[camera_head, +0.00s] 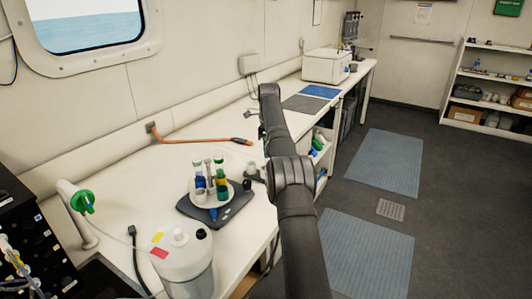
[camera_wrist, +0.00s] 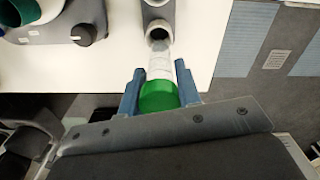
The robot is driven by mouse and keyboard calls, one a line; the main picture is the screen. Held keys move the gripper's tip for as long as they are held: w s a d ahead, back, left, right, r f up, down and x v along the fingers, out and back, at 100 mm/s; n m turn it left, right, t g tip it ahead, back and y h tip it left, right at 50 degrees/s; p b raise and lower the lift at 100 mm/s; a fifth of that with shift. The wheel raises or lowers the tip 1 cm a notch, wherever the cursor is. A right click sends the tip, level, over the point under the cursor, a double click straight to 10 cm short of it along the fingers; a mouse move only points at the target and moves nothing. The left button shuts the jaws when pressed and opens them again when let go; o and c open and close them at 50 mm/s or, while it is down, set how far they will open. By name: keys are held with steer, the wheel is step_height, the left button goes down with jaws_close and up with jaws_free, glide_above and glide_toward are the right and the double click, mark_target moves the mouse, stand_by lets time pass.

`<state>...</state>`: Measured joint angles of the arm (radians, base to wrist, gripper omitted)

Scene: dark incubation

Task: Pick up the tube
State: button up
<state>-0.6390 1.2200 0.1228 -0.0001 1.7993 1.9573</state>
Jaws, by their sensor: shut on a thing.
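The tube (camera_wrist: 160,63) has a pale, clear body and a green cap (camera_wrist: 158,97). In the wrist view my gripper (camera_wrist: 160,72) has its two blue fingers on either side of the tube, shut on it near the cap. The tube's far end points at the round opening of a small grey holder (camera_wrist: 155,14). I cannot tell whether that end is inside the opening or just above it. In the head view my dark arm hides most of the gripper and the held tube.
A dark-based device (camera_head: 232,212) carries a round rack with several capped tubes (camera_head: 220,180). A white lidded container (camera_head: 185,265) stands at the bench's front. An orange rod (camera_head: 195,140) lies behind. The bench edge drops to floor mats (camera_head: 365,255) at right.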

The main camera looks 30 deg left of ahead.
steer(key=w+d+r+n, duration=0.1)
steer(key=d+r, duration=0.1)
steer(key=d, duration=0.7)
steer(key=w+d+r+n, duration=0.1)
steer(key=w+d+r, duration=0.1)
steer(key=d, duration=0.6)
steer(key=s+d+f+n, duration=0.3)
steer(key=d+f, duration=0.1)
steer(key=d, duration=0.6)
steer(key=s+d+f+n, duration=0.3)
steer(key=d+f+n, duration=0.1)
steer(key=d, duration=0.6)
steer(key=s+d+f+n, duration=0.3)
steer(key=d+f, duration=0.1)
steer(key=d, duration=0.6)
steer(key=a+r+m, duration=0.1)
steer(key=a+r, duration=0.3)
steer(key=a, duration=1)
steer(key=a+r+m, duration=0.1)
steer(key=a+r, duration=0.3)
steer(key=a, duration=1)
steer(key=shift+s+a+r+m, duration=0.35)
steer(key=shift+s+a+m, duration=0.65)
steer(key=shift+s+a, duration=2.3)
steer(key=shift+s+a+r+m, duration=0.3)
steer(key=shift+s+a+m, duration=0.95)
steer(key=shift+a, duration=3.8)
steer(key=shift+s+a+r+m, duration=0.35)
steer(key=shift+s+a+m, duration=0.4)
steer(key=shift+s+a, duration=2.65)
